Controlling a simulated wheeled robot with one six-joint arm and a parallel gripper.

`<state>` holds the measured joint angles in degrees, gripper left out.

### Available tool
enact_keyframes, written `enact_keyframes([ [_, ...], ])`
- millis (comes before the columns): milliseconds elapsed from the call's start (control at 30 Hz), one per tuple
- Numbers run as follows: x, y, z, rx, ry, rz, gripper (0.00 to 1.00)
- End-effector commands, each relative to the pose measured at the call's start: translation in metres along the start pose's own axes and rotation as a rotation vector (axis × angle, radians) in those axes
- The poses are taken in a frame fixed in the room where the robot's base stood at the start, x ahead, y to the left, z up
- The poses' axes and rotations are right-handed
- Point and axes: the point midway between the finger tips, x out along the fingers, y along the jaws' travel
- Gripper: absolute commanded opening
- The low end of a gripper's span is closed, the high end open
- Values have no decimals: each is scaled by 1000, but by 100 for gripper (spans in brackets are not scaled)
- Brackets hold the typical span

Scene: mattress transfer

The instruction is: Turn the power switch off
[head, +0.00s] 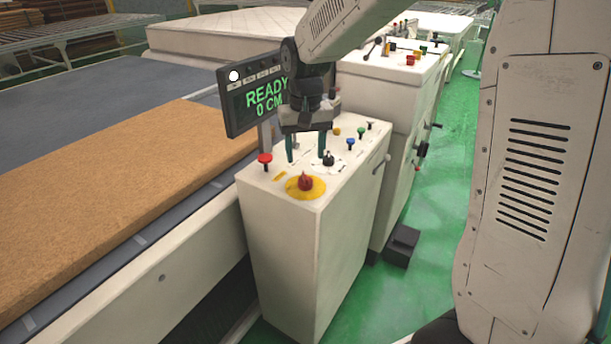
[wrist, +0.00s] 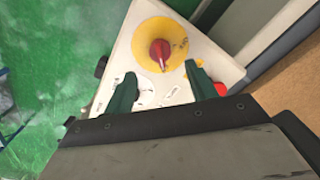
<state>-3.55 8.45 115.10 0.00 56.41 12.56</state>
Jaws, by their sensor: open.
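A red rotary knob (head: 305,181) on a yellow disc (head: 317,188) sits at the front of the control cabinet's white top; it looks like the power switch. In the wrist view the red knob (wrist: 160,52) and yellow disc (wrist: 180,34) lie beyond my fingertips. My gripper (head: 306,158) is open and empty, pointing down over the panel behind the red knob. In the wrist view its green fingers (wrist: 160,75) are spread apart, with the knob between their lines. A black knob on a white dial (head: 328,159) is beside the right finger, partly hidden in the wrist view.
A screen (head: 255,98) reading "READY 0 CM" stands close left of my gripper. A red mushroom button (head: 265,159) and several small coloured knobs share the panel. A conveyor with a brown slab (head: 110,180) is at left.

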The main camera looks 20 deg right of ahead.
Motion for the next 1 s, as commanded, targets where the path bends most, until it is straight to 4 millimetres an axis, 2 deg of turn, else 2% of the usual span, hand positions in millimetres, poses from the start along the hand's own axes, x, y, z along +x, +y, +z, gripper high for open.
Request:
enact_keyframes([
  [400,61,0,0,0,-4,1,56],
  [500,70,0,0,0,-3,1,56],
  [867,76,0,0,0,-1,0,56],
  [1000,76,0,0,0,-1,0,17],
])
